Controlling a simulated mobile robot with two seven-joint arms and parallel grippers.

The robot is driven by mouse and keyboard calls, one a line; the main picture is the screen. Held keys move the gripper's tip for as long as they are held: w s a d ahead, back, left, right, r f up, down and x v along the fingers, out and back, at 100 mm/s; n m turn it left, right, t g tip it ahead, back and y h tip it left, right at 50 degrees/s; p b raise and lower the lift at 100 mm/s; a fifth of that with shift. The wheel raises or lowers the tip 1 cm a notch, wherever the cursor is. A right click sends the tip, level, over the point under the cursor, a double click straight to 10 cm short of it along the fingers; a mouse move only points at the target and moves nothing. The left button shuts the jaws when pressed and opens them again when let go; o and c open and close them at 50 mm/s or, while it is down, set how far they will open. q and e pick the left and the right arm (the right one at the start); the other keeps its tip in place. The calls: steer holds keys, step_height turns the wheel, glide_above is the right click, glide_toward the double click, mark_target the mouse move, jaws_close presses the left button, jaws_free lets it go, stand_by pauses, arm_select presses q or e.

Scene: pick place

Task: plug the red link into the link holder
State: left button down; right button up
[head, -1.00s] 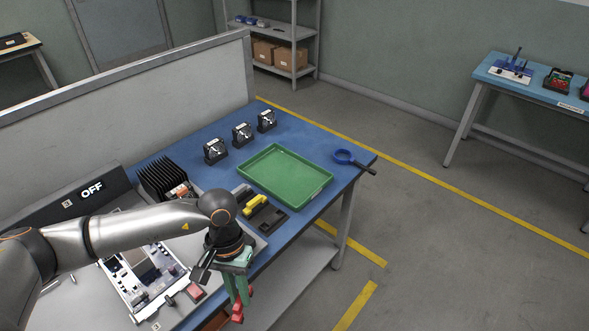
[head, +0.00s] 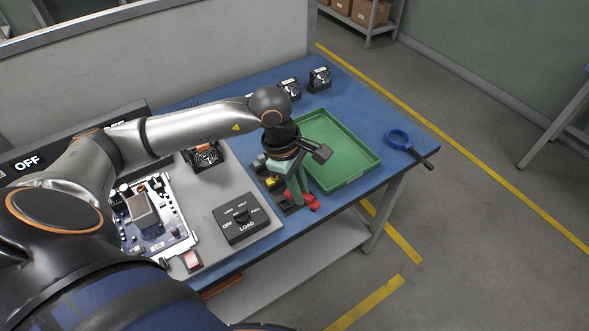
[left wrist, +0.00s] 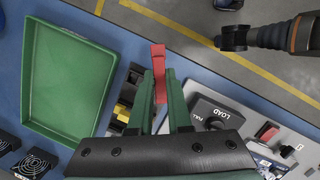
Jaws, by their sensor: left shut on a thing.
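My left gripper (head: 304,200) has green fingers shut on the red link (head: 313,203). It holds the link over the front part of the blue table, close to the dark link holder (head: 290,208). In the left wrist view, the red link (left wrist: 158,72) sticks out beyond the fingertips (left wrist: 160,92). The link holder is partly hidden by the fingers there, and a yellow link (left wrist: 126,96) sits in it to the left. I cannot see contact between the red link and the holder. A dark arm end, likely my right gripper (left wrist: 232,38), shows at the wrist view's upper right; its fingers are unclear.
A green tray (head: 350,180) lies right of the holder, with a blue magnifier-like ring (head: 398,139) beyond it. A grey panel with a LOAD knob box (head: 241,219) and circuit board (head: 150,215) is at left. Small fan units (head: 319,79) stand behind.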

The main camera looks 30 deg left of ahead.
arm_select(q)
steer(key=shift+w+a+n+t+y+b, duration=0.25)
steer(key=shift+w+a+n+b, duration=0.25)
steer(key=shift+n, duration=1.55)
steer(key=shift+w+a+n+t+y+b, duration=0.2)
steer(key=shift+w+a+n+t+b, duration=0.3)
steer(key=shift+n, duration=1.5)
steer(key=shift+w+a+n+t+y+b, duration=0.1)
steer(key=shift+w+a+n+y+b, duration=0.4)
steer(key=shift+n, duration=1.55)
steer(key=shift+s+f+h+b, duration=0.2)
steer(key=shift+f+h+b, duration=0.05)
steer(key=shift+f+b, duration=0.9)
steer(key=shift+a+f+b, duration=0.1)
steer(key=shift+f+b, duration=0.25)
steer(key=shift+f, duration=0.1)
arm_select(e)
steer(key=shift+y, duration=0.4)
steer(key=a+f, duration=0.1)
steer(key=w+f, duration=0.1)
steer(key=a+f, duration=0.1)
steer(key=f, duration=0.1)
steer(key=shift+w+a, duration=0.3)
steer(key=shift+d+f, duration=0.15)
